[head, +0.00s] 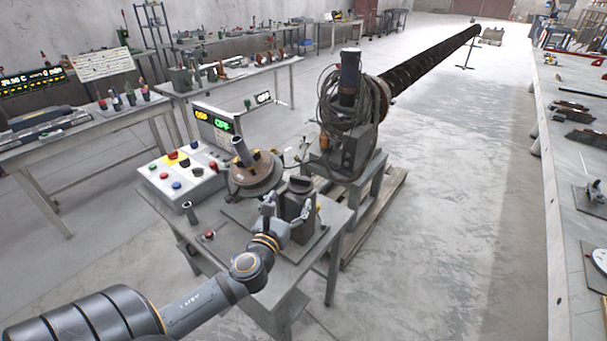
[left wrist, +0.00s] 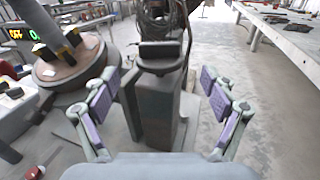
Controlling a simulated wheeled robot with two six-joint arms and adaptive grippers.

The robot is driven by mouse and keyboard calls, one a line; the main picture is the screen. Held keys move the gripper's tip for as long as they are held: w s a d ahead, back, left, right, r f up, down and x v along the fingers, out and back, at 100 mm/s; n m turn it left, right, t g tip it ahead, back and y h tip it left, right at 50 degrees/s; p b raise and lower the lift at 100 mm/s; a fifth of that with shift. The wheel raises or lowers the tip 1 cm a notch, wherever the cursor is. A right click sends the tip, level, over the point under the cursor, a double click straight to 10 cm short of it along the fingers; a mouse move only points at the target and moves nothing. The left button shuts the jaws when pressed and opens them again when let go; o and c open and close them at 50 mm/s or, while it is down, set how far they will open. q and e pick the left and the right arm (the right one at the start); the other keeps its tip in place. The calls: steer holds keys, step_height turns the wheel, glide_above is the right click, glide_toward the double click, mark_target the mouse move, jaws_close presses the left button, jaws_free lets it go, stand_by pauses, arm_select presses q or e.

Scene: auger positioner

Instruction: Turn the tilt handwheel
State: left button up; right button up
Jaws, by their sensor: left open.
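A round brown disc (head: 254,170) with a grey handle standing up from it sits on the small table; it looks wheel-like, but I cannot tell if it is the tilt handwheel. It also shows at the upper left of the left wrist view (left wrist: 68,66). A grey upright block (head: 298,197) with a dark top stands right of it. My left gripper (head: 289,208) is open at this block. In the left wrist view its spread, purple-padded fingers (left wrist: 160,88) frame the block (left wrist: 160,108), with visible gaps on both sides. My right gripper is not in view.
A control box (head: 180,172) with coloured buttons and a green-lit display (head: 218,123) stand left of the disc. Behind the block is a machine with coiled cables (head: 345,115) and a long dark auger (head: 430,60). Open floor lies to the right.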

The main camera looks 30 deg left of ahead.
mark_target(300, 181)
arm_select(q)
steer(key=p+x, duration=0.2)
steer(key=x, duration=0.6)
steer(key=shift+w+a+r, duration=0.1)
steer(key=shift+w+a, duration=0.05)
steer(key=shift+w, duration=0.15)
steer(key=shift+w+a+p, duration=0.1)
steer(key=shift+w+p, duration=0.2)
steer(key=shift+w, duration=0.25)
steer(key=shift+c, duration=1)
steer(key=c, duration=0.7)
steer(key=shift+c, duration=1.2)
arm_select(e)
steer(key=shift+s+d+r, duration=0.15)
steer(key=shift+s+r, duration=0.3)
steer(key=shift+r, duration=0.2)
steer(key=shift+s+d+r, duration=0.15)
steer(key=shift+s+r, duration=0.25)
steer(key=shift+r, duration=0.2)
